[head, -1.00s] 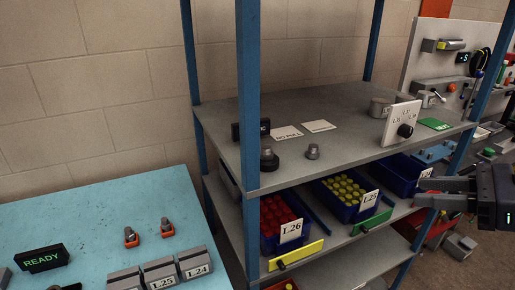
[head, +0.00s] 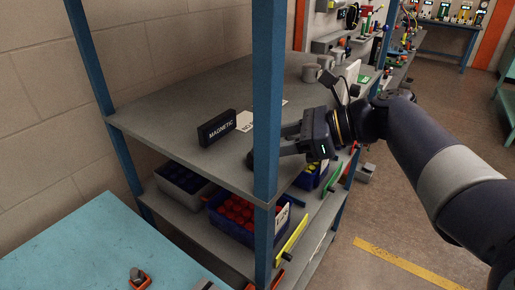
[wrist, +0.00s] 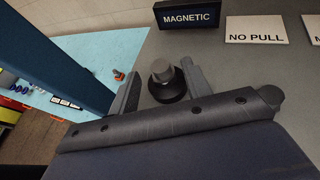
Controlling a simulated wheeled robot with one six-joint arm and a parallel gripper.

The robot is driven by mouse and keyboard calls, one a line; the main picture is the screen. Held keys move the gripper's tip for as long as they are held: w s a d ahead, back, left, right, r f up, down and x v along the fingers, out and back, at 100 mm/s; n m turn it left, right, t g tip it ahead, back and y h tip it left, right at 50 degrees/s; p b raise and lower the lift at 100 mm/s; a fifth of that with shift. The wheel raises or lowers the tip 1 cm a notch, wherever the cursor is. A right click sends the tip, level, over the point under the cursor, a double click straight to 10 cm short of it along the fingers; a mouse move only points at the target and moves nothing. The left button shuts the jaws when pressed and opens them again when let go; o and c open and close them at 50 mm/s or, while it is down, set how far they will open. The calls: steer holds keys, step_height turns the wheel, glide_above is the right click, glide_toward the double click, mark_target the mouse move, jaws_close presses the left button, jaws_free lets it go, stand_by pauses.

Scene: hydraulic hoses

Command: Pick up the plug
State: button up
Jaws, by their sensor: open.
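A plug with a grey cylindrical top and a round black base (wrist: 163,72) stands upright on the grey shelf, in front of the MAGNETIC sign (wrist: 187,16). In the wrist view my open gripper (wrist: 160,74) has one finger on each side of it. I cannot tell whether either finger touches it. In the head view my gripper (head: 284,142) reaches in from the right, low over the shelf's front edge. The blue post hides the fingertips and most of the plug there; only a dark bit of the base (head: 250,159) shows.
The blue shelf post (head: 267,110) stands close by my fingers. A NO PULL card (wrist: 256,29) lies behind and to the right of the plug. Bins with red parts (head: 236,213) are on the shelf below. A light blue table (head: 70,255) is at the lower left.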

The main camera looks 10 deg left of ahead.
steer(key=x, duration=0.5)
steer(key=shift+a+r+p, duration=0.1)
steer(key=shift+r+p, duration=0.05)
steer(key=shift+p, duration=0.2)
steer(key=shift+c, duration=0.3)
jaws_close()
